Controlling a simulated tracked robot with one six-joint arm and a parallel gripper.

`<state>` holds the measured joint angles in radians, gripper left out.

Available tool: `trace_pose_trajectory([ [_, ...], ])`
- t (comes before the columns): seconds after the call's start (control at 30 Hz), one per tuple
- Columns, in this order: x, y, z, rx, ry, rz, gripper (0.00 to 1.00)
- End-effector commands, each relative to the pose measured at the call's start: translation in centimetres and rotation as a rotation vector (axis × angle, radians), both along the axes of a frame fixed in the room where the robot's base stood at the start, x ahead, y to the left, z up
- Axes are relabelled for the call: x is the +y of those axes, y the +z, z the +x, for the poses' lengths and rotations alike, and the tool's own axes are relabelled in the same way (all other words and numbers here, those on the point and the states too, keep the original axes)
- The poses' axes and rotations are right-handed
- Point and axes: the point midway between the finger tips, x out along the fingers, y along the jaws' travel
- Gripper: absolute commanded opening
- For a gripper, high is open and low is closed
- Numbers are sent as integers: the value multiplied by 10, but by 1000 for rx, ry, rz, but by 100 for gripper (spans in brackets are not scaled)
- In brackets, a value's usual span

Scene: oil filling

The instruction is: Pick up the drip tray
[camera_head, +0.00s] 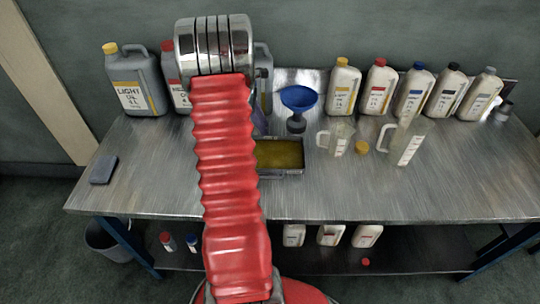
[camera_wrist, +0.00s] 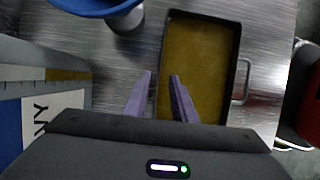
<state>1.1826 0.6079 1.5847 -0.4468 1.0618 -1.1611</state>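The drip tray (camera_head: 285,172) is a dark, shallow rectangular tray holding yellow-brown liquid. It lies on the metal workbench, partly behind my red arm. In the wrist view the tray (camera_wrist: 236,52) fills the centre right, with a thin metal handle (camera_wrist: 241,82) on its right side. My gripper (camera_wrist: 161,77) is open, its two purple fingers spread. The left finger is over the bench just left of the tray, and the right finger is over the tray's inside. The tray's left wall runs between them. I cannot tell whether they touch it.
A blue funnel (camera_head: 298,98) stands just behind the tray and shows at the wrist view's top left. A large blue-labelled container (camera_wrist: 45,105) is close on the left. Measuring jugs (camera_head: 410,142) stand right of the tray; several bottles line the back. The bench front is clear.

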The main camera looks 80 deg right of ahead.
Motion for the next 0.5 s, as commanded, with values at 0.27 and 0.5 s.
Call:
trace_pose_trajectory([
  [0.27,-5,-29,-14,2,-2,3,24],
  [0.5,-7,-46,-21,0,0,1,24],
])
